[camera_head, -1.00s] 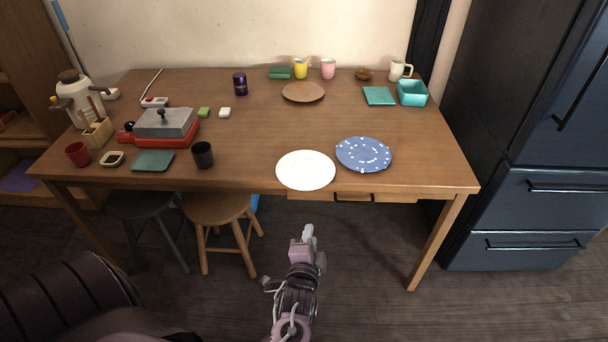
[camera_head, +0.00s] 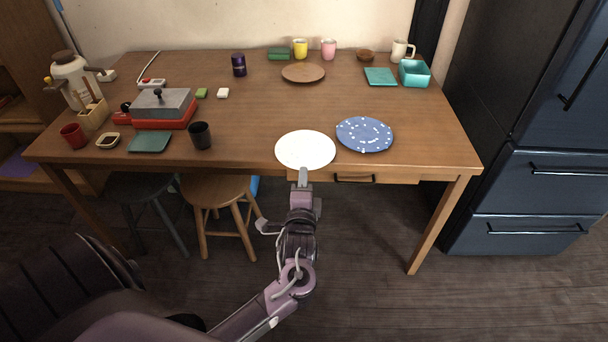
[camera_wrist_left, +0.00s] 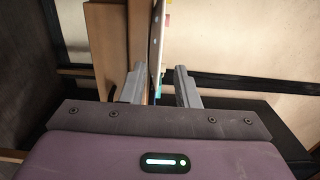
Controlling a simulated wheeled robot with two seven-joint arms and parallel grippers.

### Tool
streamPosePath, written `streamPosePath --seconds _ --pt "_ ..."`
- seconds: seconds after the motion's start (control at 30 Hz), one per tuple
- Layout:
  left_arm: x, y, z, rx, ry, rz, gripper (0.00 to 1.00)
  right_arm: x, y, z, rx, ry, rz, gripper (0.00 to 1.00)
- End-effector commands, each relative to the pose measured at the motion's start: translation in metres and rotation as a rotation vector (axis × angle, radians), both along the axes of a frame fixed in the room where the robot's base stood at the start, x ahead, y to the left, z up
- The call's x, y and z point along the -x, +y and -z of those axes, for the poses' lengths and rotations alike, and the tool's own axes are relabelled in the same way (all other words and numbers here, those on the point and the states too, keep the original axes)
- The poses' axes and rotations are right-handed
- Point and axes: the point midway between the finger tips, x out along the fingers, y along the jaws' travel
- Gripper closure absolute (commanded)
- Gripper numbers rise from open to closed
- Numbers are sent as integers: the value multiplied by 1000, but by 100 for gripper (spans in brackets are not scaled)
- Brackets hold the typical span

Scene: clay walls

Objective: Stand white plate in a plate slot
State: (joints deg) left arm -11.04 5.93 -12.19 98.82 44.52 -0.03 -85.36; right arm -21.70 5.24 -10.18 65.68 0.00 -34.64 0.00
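The white plate (camera_head: 305,150) lies flat at the front edge of the wooden table, its near rim at or slightly over the edge. My left gripper (camera_head: 304,174) is just in front of that near rim. In the left wrist view the two fingers of my left gripper (camera_wrist_left: 160,78) stand apart. A thin pale edge, which looks like the white plate (camera_wrist_left: 156,40) seen edge-on, shows between and beyond them. I cannot tell whether a finger touches it. My right gripper is not in view. I cannot make out a plate slot in these views.
A blue speckled plate (camera_head: 365,134) lies close to the right of the white plate. A black cup (camera_head: 200,135) and a red-grey grill (camera_head: 164,108) stand to the left. A stool (camera_head: 217,190) is under the wooden table (camera_head: 260,110). The table's middle is fairly clear.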

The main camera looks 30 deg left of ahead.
Motion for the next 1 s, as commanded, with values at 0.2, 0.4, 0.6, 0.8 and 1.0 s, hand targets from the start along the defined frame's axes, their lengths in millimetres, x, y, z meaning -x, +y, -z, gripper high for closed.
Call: streamPosePath --seconds 0.2,0.4,0.6,0.8,1.0 --pt "-20 12 -2 -1 -1 0 72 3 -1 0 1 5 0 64" --pt "-29 17 -1 -1 1 -1 72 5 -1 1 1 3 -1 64" --pt "-30 18 0 0 0 0 72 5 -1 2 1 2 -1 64" --pt "-29 18 0 0 0 0 79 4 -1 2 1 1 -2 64" --pt "-29 18 0 0 0 0 92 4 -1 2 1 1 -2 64"
